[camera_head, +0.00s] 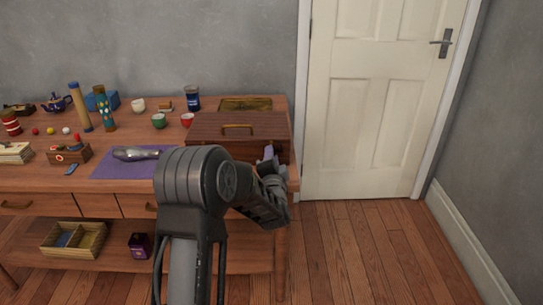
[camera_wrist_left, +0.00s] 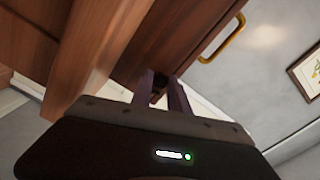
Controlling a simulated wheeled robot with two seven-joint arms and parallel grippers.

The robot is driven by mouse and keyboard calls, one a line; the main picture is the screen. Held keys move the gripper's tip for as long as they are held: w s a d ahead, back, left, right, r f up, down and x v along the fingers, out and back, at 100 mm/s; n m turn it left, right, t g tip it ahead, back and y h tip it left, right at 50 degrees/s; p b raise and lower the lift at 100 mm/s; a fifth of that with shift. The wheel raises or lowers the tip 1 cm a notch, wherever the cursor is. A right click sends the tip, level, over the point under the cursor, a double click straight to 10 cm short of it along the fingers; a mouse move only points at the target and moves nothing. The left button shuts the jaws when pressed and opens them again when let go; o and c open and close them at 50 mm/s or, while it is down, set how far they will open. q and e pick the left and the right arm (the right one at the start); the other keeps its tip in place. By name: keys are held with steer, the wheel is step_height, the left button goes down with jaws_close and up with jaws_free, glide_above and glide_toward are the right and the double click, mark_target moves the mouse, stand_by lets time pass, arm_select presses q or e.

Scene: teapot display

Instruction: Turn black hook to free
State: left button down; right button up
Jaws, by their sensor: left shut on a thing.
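The dark wooden box (camera_head: 215,122) with a brass handle sits at the right end of the table. My left gripper (camera_head: 269,153) is at the box's front right corner. In the left wrist view its two fingers (camera_wrist_left: 160,88) are close together at the edge of the box (camera_wrist_left: 165,45), shut on a small dark part that looks like the black hook (camera_wrist_left: 158,84). The fingers hide most of this part, so its turn angle cannot be told. The hook cannot be made out in the head view. My right gripper is not in view.
The table (camera_head: 128,140) holds a purple mat (camera_head: 105,168), cups, a blue jar (camera_head: 192,99), a teapot (camera_head: 56,103) and cylinders left of the box. A divided tray (camera_head: 48,252) is on the lower shelf. Open floor (camera_head: 345,250) and a white door (camera_head: 375,120) are right of the table.

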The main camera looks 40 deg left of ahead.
arm_select(q)
steer(key=c, duration=1.3)
jaws_free()
steer(key=v, duration=0.7)
steer(key=shift+s+d, duration=0.3)
